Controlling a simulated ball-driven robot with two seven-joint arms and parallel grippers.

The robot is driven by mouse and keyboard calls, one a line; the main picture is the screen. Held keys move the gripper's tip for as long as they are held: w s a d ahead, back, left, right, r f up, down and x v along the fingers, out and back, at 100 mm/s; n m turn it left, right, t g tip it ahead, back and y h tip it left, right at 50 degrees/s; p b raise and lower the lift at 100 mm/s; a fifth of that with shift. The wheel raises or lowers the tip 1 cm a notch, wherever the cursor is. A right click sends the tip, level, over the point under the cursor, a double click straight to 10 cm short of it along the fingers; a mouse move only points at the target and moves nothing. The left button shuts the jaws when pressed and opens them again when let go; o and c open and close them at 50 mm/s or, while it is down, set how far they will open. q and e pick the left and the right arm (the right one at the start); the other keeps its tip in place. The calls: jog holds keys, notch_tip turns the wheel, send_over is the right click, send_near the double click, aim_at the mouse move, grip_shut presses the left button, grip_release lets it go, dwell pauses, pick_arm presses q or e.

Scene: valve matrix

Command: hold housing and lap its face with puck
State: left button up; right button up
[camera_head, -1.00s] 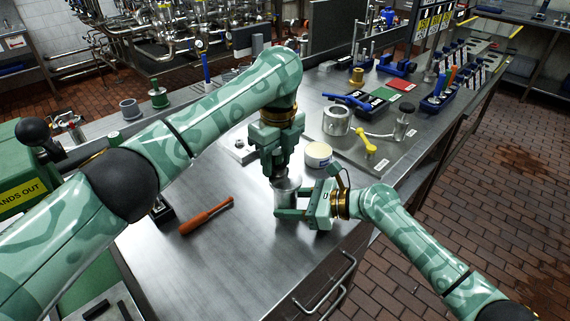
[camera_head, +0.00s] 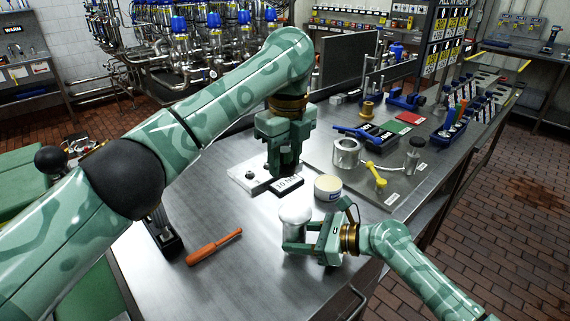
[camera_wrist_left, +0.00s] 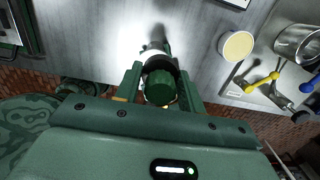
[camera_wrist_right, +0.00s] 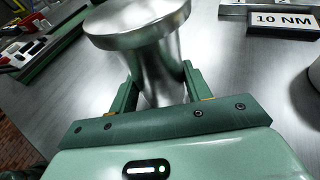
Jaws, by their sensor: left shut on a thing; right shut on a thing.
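The housing (camera_head: 295,215) is a shiny metal body with a wide round flanged face on top. My right gripper (camera_head: 296,238) is shut on its narrower body and holds it upright near the table's front edge; the right wrist view shows the housing (camera_wrist_right: 145,35) between the fingers, its face bare. My left gripper (camera_head: 283,170) is behind the housing, apart from it, pointing down. It is shut on the puck, whose green knob (camera_wrist_left: 160,88) shows between the fingers in the left wrist view. The puck's underside is hidden.
A 10 NM block (camera_head: 287,185) and white plate (camera_head: 245,178) lie near the left gripper. A cream-topped tub (camera_head: 328,188) stands right of the housing. An orange-handled tool (camera_head: 214,247) lies at left. A metal cup (camera_head: 346,155) and yellow tool (camera_head: 376,175) lie farther right.

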dwell(0.3)
jog(key=o, duration=0.8)
